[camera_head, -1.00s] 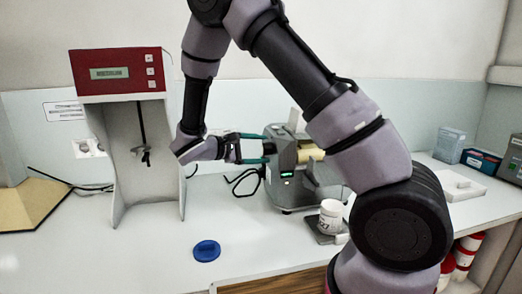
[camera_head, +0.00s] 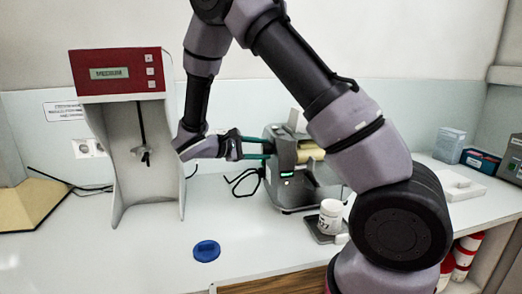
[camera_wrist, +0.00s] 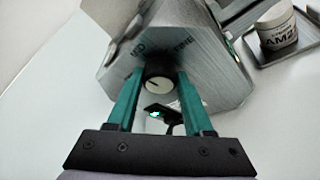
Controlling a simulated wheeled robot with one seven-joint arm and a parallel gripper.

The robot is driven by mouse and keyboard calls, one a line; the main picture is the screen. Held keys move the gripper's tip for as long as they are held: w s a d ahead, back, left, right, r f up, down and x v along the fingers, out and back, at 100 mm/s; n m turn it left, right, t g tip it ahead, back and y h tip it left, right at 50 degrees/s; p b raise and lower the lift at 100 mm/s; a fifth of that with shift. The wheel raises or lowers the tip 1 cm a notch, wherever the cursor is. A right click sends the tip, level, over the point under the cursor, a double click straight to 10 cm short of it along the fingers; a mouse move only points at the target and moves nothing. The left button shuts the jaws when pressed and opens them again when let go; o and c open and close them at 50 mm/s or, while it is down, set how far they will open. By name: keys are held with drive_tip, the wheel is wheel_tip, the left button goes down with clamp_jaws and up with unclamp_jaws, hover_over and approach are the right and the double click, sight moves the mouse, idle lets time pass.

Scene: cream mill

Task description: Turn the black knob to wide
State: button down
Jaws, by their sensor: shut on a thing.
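The black knob (camera_wrist: 159,84) sits on the end face of the grey mill (camera_wrist: 200,55). In the wrist view its pale round front shows between the two teal fingers, with a small dark mark on it. My gripper (camera_wrist: 161,76) is shut on the knob, one finger on each side. The words MID and FINE are printed on the face beyond the knob; no wide mark can be read. In the head view the mill (camera_head: 302,188) stands on the bench and my gripper (camera_head: 268,148) reaches it from the left, largely hiding the knob.
A white jar (camera_head: 330,217) stands on a dark tray in front of the mill. A red-topped stand (camera_head: 120,75) is left of my gripper. A blue lid (camera_head: 206,250) lies on the bench in front. Boxes (camera_head: 481,162) stand at the far right.

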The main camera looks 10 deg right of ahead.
drive_tip(key=n+g, duration=0.2)
drive_tip(key=n, duration=0.1)
drive_tip(key=shift+w+r+n+y, duration=0.1)
drive_tip(key=shift+w+n+y, duration=0.05)
drive_tip(key=shift+n+y, duration=0.15)
drive_tip(key=n+g, duration=0.2)
drive_tip(key=n, duration=0.1)
drive_tip(key=shift+w+n+g, duration=0.15)
drive_tip(key=shift+n+g, duration=0.15)
drive_tip(key=shift+g, duration=0.1)
idle(0.5)
drive_tip(key=shift+c, duration=1.4)
unclamp_jaws()
drive_tip(key=shift+r, duration=0.1)
wheel_tip(320, 180, up, 10)
